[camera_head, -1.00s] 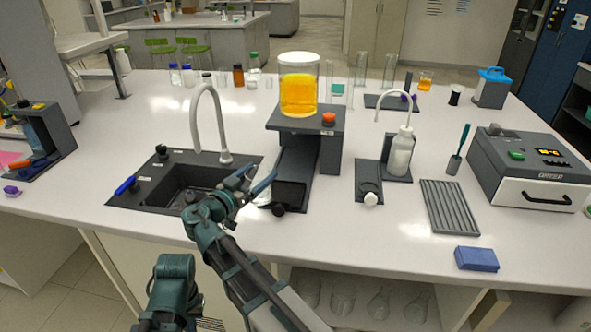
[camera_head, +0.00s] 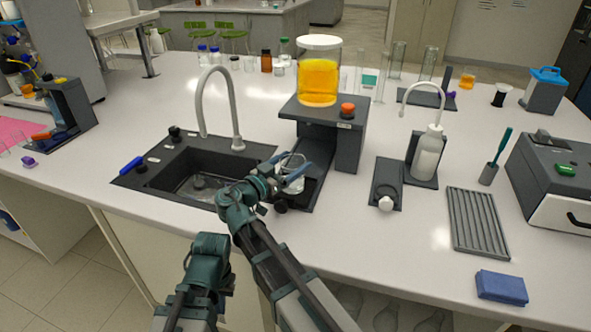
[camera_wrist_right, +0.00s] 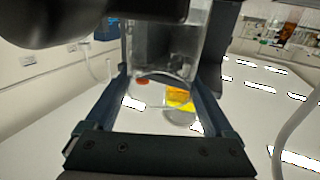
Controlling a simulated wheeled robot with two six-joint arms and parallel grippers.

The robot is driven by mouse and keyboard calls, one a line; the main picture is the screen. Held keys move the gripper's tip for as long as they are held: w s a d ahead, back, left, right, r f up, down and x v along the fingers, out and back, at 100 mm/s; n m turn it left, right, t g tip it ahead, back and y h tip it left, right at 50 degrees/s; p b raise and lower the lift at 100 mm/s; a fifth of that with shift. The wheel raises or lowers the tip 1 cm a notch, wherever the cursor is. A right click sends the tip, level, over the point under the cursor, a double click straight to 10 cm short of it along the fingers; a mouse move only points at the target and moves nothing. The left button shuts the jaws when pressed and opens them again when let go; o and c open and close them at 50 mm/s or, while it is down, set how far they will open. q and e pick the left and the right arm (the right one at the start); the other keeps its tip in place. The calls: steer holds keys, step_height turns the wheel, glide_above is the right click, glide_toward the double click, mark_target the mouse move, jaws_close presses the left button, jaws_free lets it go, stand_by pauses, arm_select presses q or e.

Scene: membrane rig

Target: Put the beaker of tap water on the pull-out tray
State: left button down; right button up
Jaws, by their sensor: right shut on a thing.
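The clear glass beaker (camera_head: 293,172) is between the fingers of my right gripper (camera_head: 283,182), which is shut on it. In the right wrist view the beaker (camera_wrist_right: 165,50) shows between the two fingers (camera_wrist_right: 165,95). In the head view the beaker overlaps the dark pull-out tray (camera_head: 313,186) at the foot of the stand. I cannot tell whether it touches the tray. The water level is hard to make out. My left arm is folded low at the lower left (camera_head: 203,262); its fingers are not clearly seen.
The dark stand (camera_head: 348,150) carries a jar of yellow liquid (camera_head: 319,80) and an orange knob (camera_head: 347,109). Left of the tray are the sink (camera_head: 195,180) and curved tap (camera_head: 222,95).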

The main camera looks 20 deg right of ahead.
steer(key=shift+f, duration=0.4)
arm_select(q)
steer(key=shift+d+f, duration=0.1)
steer(key=shift+f, duration=0.2)
arm_select(e)
steer(key=shift+r, duration=0.15)
steer(key=shift+f, duration=0.2)
steer(key=o, duration=1.3)
steer(key=shift+o, duration=0.5)
arm_select(q)
steer(key=shift+f, duration=0.1)
arm_select(e)
steer(key=shift+r, duration=0.1)
